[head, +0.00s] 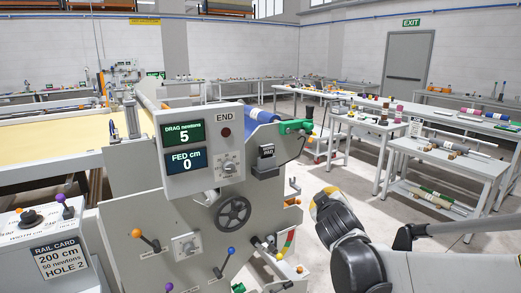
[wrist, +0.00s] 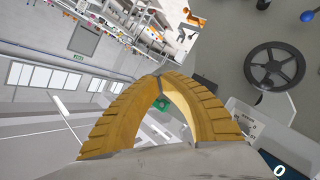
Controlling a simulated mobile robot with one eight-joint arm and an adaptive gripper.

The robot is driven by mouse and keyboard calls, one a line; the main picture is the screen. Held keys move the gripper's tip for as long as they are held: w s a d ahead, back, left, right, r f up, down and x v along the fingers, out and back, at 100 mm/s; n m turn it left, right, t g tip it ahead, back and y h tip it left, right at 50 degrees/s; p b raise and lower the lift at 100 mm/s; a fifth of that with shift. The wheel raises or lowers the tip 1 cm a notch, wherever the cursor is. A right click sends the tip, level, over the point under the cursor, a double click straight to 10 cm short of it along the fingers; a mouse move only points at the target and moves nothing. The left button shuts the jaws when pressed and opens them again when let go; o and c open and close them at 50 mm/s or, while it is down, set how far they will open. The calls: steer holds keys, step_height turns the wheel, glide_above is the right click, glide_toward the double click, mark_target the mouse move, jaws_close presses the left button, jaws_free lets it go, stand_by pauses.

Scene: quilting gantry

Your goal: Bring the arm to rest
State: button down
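My gripper (head: 326,198) is in the head view, right of the grey machine end panel (head: 130,190) and in front of the floor. In the wrist view, its two ribbed yellow fingers (wrist: 160,76) arch together and meet at the tips. Nothing shows held between them; the background is visible through the gap under the arch. My arm reaches in from the lower right of the head view, bent at a dark joint. The gripper appears clear of the machine, though the exact distance is hard to tell.
A rail card (head: 60,258) stands lower left. Tables with rolls (head: 455,160) stand right; open floor lies between.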

steer(key=s+f+m+g, duration=0.2)
steer(key=s+f, duration=0.1)
steer(key=s, duration=0.7)
steer(key=s+f+m+g+y, duration=0.1)
steer(key=s+f+m+g, duration=0.1)
steer(key=s, duration=0.9)
steer(key=s+d+f+m+g, duration=0.1)
steer(key=s+f+m+g, duration=0.1)
steer(key=s, duration=0.8)
step_height(320, 180, down, 2)
steer(key=shift+s+m+g+y, duration=0.3)
steer(key=shift+s+g+y, duration=0.1)
steer(key=shift+g, duration=0.4)
